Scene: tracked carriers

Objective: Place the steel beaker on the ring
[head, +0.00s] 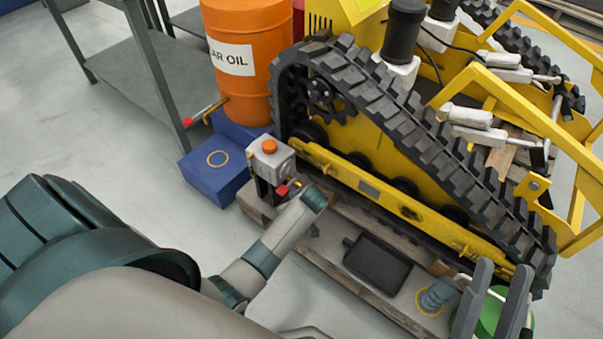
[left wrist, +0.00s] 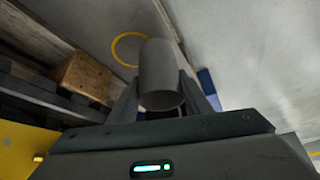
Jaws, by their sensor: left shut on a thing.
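The steel beaker (left wrist: 160,75), a plain grey cylinder, is between the two fingers of my left gripper (left wrist: 163,92) in the left wrist view. The gripper is shut on it. A yellow ring (left wrist: 130,48) lies on a pale grey surface behind the beaker, which overlaps part of it in the picture. I cannot tell the height between them.
A tracked yellow carrier (head: 370,130) fills the right side. An orange drum (head: 245,60) and a blue box (head: 205,190) with another yellow ring (head: 217,158) stand left of it.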

